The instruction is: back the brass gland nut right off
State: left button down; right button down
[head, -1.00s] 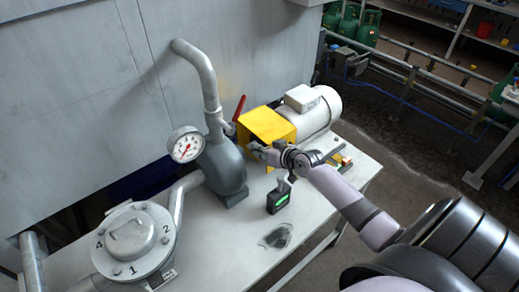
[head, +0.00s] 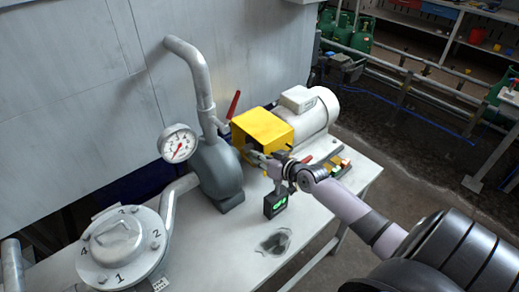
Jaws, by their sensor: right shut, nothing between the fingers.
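My right gripper (head: 254,154) reaches in from the right. It is shut with nothing held, at the lower front edge of the yellow guard (head: 263,129), close to the dark grey pump body (head: 218,172). I cannot make out the brass gland nut; the gripper and guard cover the space between pump and motor. The light grey motor (head: 314,112) stands behind the guard. My left gripper is not in view.
A pressure gauge (head: 178,143) and a red-handled valve (head: 233,104) are by the pump. A small box with a green display (head: 275,205) stands below my wrist, near a dark wet patch (head: 275,242). A numbered round lid (head: 122,240) is at left. Small tools (head: 339,164) lie at right.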

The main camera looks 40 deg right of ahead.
jog(key=v, duration=1.2)
jog(key=shift+f, duration=0.1)
